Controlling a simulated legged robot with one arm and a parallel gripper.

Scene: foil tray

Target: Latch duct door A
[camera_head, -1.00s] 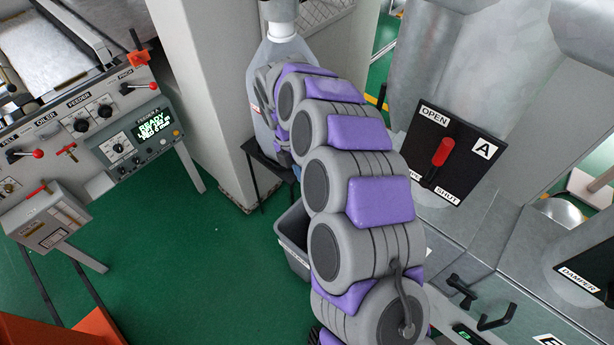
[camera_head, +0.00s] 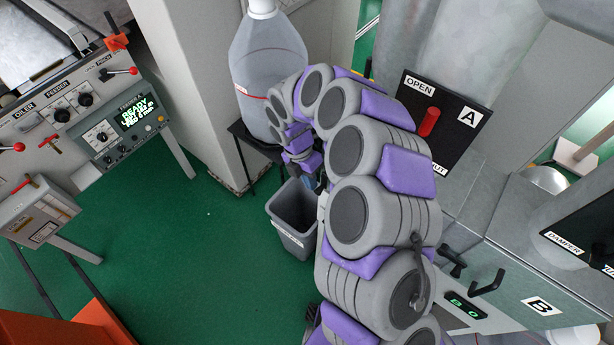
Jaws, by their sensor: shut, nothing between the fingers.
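Duct door A's black plate (camera_head: 462,97) is on the metal duct at the upper right. It bears an A, an OPEN label at its top left and a lower label partly hidden by my arm. A red handle (camera_head: 430,122) stands out from the plate, below OPEN; I cannot tell for sure which position it is in. My arm arches up in front of the plate's lower left and curls down to the left. My gripper (camera_head: 309,182) is small and partly hidden at the arm's end, above the grey bin and away from the handle. It is shut and empty.
A large clear jug (camera_head: 266,62) stands on a dark stand (camera_head: 248,140) close to my arm's end. A grey bin (camera_head: 292,232) is on the green floor below. A control machine (camera_head: 100,110) is at left. A damper plate (camera_head: 578,235) and panel B (camera_head: 541,306) are at right.

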